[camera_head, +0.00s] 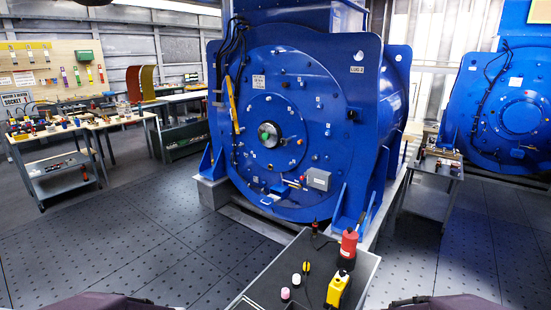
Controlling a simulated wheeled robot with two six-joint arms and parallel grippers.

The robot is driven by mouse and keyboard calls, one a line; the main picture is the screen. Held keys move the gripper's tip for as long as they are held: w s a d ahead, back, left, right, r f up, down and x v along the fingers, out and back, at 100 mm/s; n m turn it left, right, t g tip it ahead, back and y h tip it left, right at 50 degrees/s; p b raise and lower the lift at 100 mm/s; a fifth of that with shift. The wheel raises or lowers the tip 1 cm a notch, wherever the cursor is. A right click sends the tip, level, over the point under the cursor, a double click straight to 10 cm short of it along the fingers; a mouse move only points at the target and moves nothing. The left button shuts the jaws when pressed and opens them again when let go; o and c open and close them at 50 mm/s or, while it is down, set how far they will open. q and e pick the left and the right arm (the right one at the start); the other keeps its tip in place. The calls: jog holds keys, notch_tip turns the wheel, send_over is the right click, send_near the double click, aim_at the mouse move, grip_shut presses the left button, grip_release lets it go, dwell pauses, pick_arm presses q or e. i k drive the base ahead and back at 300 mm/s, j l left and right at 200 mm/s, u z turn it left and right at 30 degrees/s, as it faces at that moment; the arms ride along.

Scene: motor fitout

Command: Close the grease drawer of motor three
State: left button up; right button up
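A large blue motor (262,125) stands in the middle, its round face turned toward me. Its number cannot be read for sure, so I cannot tell whether it is motor three. Low on its face are a grey box (319,179) and small fittings with an orange-tipped part (297,186) beside them. I cannot make out a grease drawer for sure, or whether one is open. A second blue motor (510,112) stands at the right, partly cut off. Only dark parts of my arms show at the bottom edge; both grippers are out of view.
A dark cart (341,251) stands in front of the motor, bearing a red canister (348,246), a yellow tool (338,289) and small jars. A workbench (80,127) is at the left, a small cart (436,172) at the right. The floor (130,235) front left is clear.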

aim_at(270, 201)
jog(key=i+j, duration=0.1)
jog(key=j, duration=0.35)
jog(key=i+j, duration=0.1)
jog(key=j, duration=0.3)
jog(key=i+j, duration=0.15)
jog(key=j, duration=0.3)
jog(key=i+j, duration=0.1)
jog(key=j, duration=0.35)
jog(key=i+j, duration=0.1)
jog(key=j, duration=0.35)
jog(key=i+j, duration=0.1)
jog(key=j, duration=0.3)
jog(key=i+j, duration=1.15)
jog(key=i+l, duration=0.25)
jog(key=i, duration=0.2)
jog(key=i+l, duration=0.3)
jog(key=i, duration=0.15)
jog(key=i+l, duration=0.25)
jog(key=i, duration=0.2)
jog(key=i+l, duration=0.3)
jog(key=i, duration=0.15)
jog(key=i+l, duration=0.35)
jog(key=l, duration=0.15)
jog(key=i+l, duration=0.35)
jog(key=l, duration=0.15)
jog(key=i+l, duration=0.3)
jog(key=l, duration=0.2)
